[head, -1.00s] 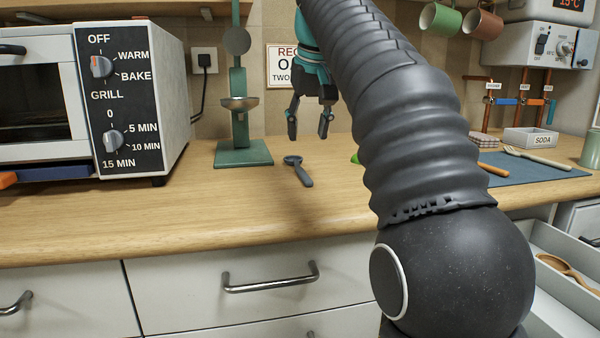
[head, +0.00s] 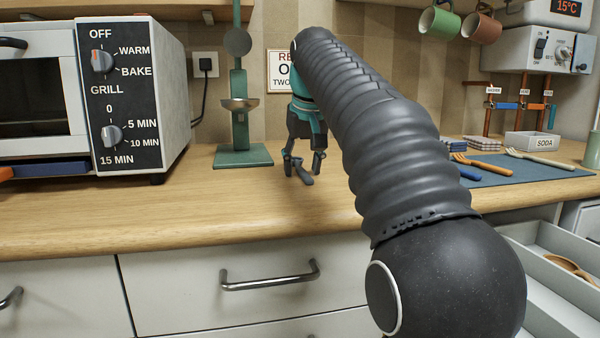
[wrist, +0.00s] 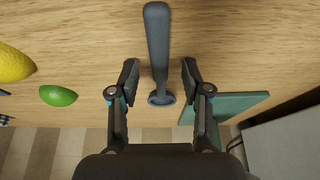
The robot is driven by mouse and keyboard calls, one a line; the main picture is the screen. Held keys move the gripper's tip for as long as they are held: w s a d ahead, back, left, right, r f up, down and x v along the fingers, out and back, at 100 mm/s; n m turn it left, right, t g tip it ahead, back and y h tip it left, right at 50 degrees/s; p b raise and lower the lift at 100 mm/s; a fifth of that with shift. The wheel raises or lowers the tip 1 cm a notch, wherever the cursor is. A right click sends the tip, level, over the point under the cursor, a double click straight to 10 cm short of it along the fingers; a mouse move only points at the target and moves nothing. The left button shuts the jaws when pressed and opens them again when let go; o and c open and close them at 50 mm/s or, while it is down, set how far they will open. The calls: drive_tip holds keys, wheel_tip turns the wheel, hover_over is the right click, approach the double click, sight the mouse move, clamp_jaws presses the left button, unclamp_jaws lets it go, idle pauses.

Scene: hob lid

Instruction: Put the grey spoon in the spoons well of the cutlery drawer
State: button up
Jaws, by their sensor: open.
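The grey spoon (wrist: 158,50) lies on the wooden worktop, its bowl end toward my gripper in the wrist view. In the head view the spoon (head: 304,175) shows just below the fingers. My gripper (wrist: 159,75) is open, with one finger on each side of the spoon and a gap on both sides. In the head view my gripper (head: 304,165) is low over the worktop, right of the green stand. The open drawer (head: 540,252) is at the lower right, with a wooden spoon (head: 570,268) in it. Its grey-spoon well cannot be told, as my arm hides part of the drawer.
A green stand (head: 243,155) is close to the left of my gripper. A toaster oven (head: 120,95) stands at the left. A lemon (wrist: 14,63) and a lime (wrist: 58,96) lie nearby. A blue mat (head: 510,172) with forks is at the right.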

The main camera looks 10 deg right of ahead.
drive_tip(key=shift+f, duration=0.15)
idle(0.3)
clamp_jaws()
